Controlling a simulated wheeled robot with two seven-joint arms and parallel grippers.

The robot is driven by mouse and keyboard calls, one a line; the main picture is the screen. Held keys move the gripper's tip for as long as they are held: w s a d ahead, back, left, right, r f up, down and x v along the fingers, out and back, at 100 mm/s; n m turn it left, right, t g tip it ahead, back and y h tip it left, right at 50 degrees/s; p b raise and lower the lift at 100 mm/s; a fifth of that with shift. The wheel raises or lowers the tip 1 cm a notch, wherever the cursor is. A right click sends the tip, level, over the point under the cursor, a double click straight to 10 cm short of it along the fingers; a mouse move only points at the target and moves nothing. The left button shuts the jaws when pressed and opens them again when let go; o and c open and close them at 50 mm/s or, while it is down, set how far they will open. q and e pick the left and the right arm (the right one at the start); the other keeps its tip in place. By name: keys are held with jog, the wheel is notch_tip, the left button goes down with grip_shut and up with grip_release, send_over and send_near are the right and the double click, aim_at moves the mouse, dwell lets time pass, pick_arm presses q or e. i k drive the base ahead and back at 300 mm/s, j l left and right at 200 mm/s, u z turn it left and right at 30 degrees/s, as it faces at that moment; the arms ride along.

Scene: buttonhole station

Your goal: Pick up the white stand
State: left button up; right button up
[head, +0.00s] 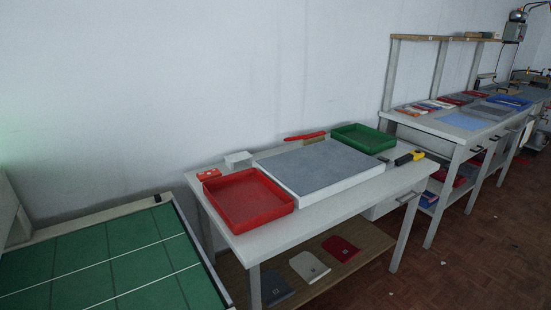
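A small white block-like object (238,159), which looks like the white stand, sits near the back left of the white table (314,222). It is behind the red tray and left of the grey-topped board, apart from both as far as I can tell. Its details are too small to make out. Neither of my grippers shows in the head view.
A green-topped table (105,262) stands left; another workbench (440,127) stands right.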

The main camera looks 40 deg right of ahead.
aim_at(246, 156)
jog(key=z, duration=1.2)
jog(key=l, duration=0.4)
jog(key=i+l+z, duration=0.15)
jog(key=l, duration=0.2)
jog(key=k, duration=0.05)
